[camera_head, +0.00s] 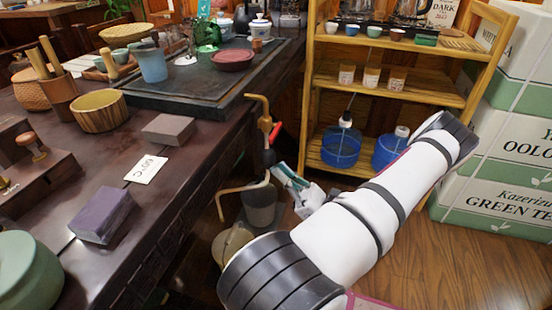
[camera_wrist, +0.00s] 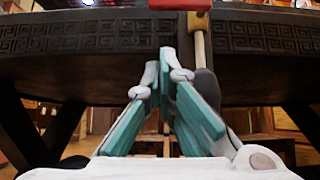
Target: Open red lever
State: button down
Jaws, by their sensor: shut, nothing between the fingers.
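The red lever (camera_head: 275,132) sits on a brass pipe (camera_head: 263,103) beside the edge of the dark table. In the wrist view the red lever (camera_wrist: 197,20) is at the top, on the upright pipe (camera_wrist: 200,50). My gripper (camera_head: 283,172) is below the lever and near the pipe in the head view. Its teal fingers (camera_wrist: 168,60) are together, with nothing between them. The fingertips are just left of the pipe and below the lever; I cannot tell whether they touch the pipe.
The dark table (camera_head: 200,160) holds a tea tray, bowls and boxes close by. A grey bucket (camera_head: 260,207) stands under the pipe's spout. A wooden shelf (camera_head: 320,85) with cups and blue water jugs is behind. Stacked tea boxes (camera_head: 505,195) stand at right.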

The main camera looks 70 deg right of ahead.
aim_at(275, 133)
jog(key=shift+w+r+b, duration=0.25)
jog(key=shift+r+b, duration=0.05)
jog(key=shift+r, duration=0.65)
jog(key=shift+w+r+b, duration=0.3)
jog(key=shift+r, duration=0.6)
jog(key=shift+w+r+b, duration=0.25)
jog(key=shift+r+b, duration=0.05)
jog(key=shift+r, duration=0.65)
jog(key=shift+r+m+p, duration=0.1)
jog(key=shift+m+p, duration=0.2)
jog(key=shift+m, duration=0.1)
jog(key=m+h+p, duration=0.1)
jog(key=m+h, duration=0.1)
jog(key=shift+a+h, duration=0.15)
jog(key=shift+h, duration=0.25)
